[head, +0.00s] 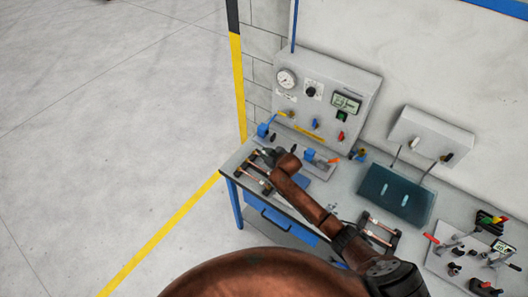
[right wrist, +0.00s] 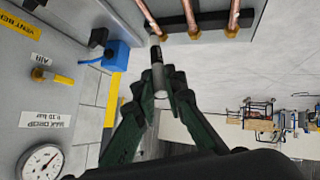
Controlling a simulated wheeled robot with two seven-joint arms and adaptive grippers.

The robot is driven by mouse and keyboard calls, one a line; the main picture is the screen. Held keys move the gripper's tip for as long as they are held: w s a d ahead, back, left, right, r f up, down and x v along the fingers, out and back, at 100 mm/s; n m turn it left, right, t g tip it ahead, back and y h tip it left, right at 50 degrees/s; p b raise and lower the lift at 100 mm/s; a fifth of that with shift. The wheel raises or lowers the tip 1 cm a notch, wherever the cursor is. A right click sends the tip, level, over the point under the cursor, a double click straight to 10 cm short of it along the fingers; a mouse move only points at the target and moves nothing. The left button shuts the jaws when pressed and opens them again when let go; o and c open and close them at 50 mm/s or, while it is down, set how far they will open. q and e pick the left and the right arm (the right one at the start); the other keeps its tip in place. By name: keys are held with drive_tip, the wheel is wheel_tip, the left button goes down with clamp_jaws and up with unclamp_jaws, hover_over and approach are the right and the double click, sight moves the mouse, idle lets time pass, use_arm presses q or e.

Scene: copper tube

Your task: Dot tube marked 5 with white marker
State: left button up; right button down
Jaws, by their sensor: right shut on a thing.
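My right gripper (right wrist: 160,82) is shut on a slim marker (right wrist: 158,62), grey-white with a dark end. The marker's far end points at the brass-nutted end of the leftmost copper tube (right wrist: 150,14) in the right wrist view; I cannot tell whether they touch. A middle tube (right wrist: 190,14) and a right tube (right wrist: 233,16) lie beside it across a dark rack (right wrist: 210,22). In the head view the right gripper (head: 272,156) is over the tube rack (head: 254,172) at the bench's left end, and the marker is not clear. No number on the tubes is readable. My left gripper is not in view.
A panel (head: 325,95) with a gauge, knobs and valves stands behind the rack. A blue valve (right wrist: 115,55) is close to the gripper. A second rack (head: 378,232), a teal mat (head: 398,190) and a fixture plate (head: 470,262) lie farther right on the bench.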

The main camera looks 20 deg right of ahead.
drive_tip(key=shift+s+a+r+p, duration=0.1)
drive_tip(key=shift+s+r+p, duration=0.4)
drive_tip(key=shift+r, duration=0.4)
drive_tip(key=shift+s+a+r+p, duration=0.1)
drive_tip(key=shift+s+r+p, duration=0.4)
drive_tip(key=shift+r, duration=0.35)
